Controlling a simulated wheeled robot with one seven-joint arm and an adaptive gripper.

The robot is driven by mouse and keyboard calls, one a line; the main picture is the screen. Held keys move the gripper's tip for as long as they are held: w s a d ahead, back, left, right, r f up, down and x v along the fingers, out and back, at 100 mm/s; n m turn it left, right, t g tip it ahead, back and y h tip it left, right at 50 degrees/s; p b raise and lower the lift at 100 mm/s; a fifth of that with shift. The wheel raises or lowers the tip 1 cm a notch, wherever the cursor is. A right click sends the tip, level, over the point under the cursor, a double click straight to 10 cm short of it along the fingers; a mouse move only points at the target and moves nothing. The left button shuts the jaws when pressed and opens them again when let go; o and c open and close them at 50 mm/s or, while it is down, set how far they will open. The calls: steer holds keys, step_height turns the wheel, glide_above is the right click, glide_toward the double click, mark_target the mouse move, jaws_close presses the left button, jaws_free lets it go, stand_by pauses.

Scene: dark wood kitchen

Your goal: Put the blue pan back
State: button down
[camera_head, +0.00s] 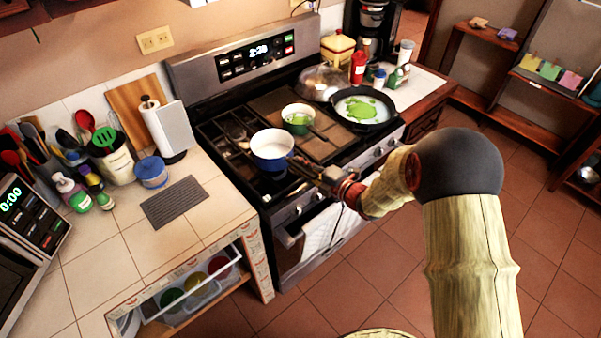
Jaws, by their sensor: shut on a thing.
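The blue pan (272,152) has a blue outside and a white inside. It is upright at the front left of the stove, over the burner area. I cannot tell whether its base touches the grate. My gripper (305,172) reaches in from the right at the stove's front edge and is shut on the pan, at its handle side. The gripper hides most of the handle and its fingertips are hard to make out.
The stove (217,152) also bears a small green pot (299,121) and a dark frying pan (338,105) with green contents. The left counter (185,238) has a grey mat (174,202), a paper towel roll (153,122) and utensils. An open drawer (190,290) is below.

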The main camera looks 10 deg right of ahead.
step_height(320, 180, down, 3)
steer(key=shift+w+a+f+b, duration=0.1)
steer(key=shift+a+b, duration=0.05)
steer(key=shift+b, duration=0.15)
steer(key=shift+f+b, duration=0.4)
steer(key=shift+b, duration=0.05)
steer(key=c, duration=2.3)
jaws_free()
steer(key=shift+f, duration=0.15)
steer(key=o, duration=0.3)
steer(key=shift+o, duration=0.8)
